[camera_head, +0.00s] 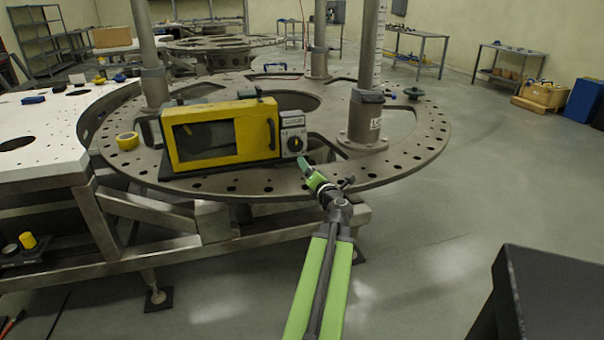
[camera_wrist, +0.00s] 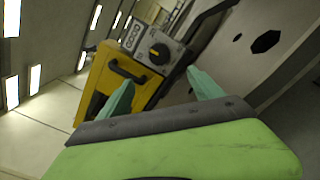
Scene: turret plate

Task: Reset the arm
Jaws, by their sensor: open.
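My green arm reaches from the bottom of the head view to the front edge of the round turret plate (camera_head: 400,165). My gripper (camera_head: 303,163) is near the grey control panel of a yellow box (camera_head: 228,155) that stands on the plate. In the wrist view my gripper (camera_wrist: 163,92) is open, its two pale green fingers apart with nothing between them. The yellow box (camera_wrist: 98,82), its dark handle and its grey panel with a black knob (camera_wrist: 159,54) show beyond the fingers. I cannot tell whether a fingertip touches the box.
Upright posts stand on the plate, one (camera_head: 367,90) to the right of the box. A yellow tape roll (camera_head: 127,141) lies on the plate at left. A white perforated table (camera_head: 45,150) adjoins it. A dark block (camera_head: 545,295) is at lower right. Open floor lies right of the plate.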

